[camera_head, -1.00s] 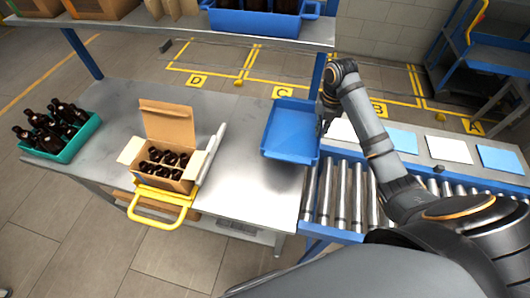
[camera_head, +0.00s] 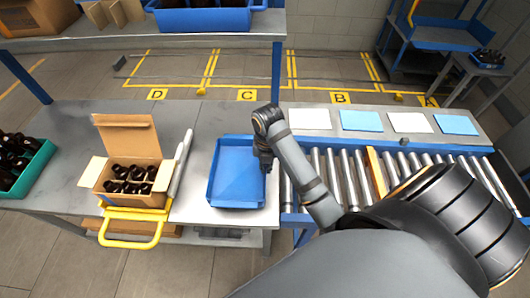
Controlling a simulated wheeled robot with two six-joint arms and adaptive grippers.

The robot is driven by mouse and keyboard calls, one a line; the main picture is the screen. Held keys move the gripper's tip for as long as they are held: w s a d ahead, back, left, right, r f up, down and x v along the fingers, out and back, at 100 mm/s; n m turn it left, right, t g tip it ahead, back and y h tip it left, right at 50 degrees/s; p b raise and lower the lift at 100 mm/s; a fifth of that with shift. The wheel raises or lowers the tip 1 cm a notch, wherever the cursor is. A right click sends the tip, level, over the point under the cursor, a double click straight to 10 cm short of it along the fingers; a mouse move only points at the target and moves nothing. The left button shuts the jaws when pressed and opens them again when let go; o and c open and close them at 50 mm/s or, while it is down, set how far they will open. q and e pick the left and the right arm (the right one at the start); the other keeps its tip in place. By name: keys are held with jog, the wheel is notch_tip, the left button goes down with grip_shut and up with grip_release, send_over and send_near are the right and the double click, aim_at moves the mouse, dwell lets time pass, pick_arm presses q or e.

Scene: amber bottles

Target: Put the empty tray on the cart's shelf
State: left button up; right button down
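The empty blue tray (camera_head: 237,172) lies at the right end of the metal table, beside the roller conveyor. My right gripper (camera_head: 265,168) is at the tray's right rim. Its fingers are small and partly hidden by the arm, so I cannot tell whether they grip the rim. A blue cart (camera_head: 430,42) with a shelf stands at the back right, beyond the floor markings. My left gripper is not in view.
A cardboard box (camera_head: 128,170) of amber bottles sits in a yellow-handled carrier (camera_head: 135,213) on the table. A teal crate (camera_head: 32,170) of bottles is at the left. The roller conveyor (camera_head: 340,180) lies right of the tray. An overhead shelf (camera_head: 110,32) spans the back left.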

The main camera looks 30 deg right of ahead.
jog(key=f, duration=0.3)
jog(key=shift+s+a+f, duration=0.2)
jog(key=shift+a+f, duration=0.1)
jog(key=shift+a, duration=0.1)
jog(key=shift+w, duration=0.1)
jog(key=shift+d+f, duration=0.1)
jog(key=c, duration=1.5)
grip_release()
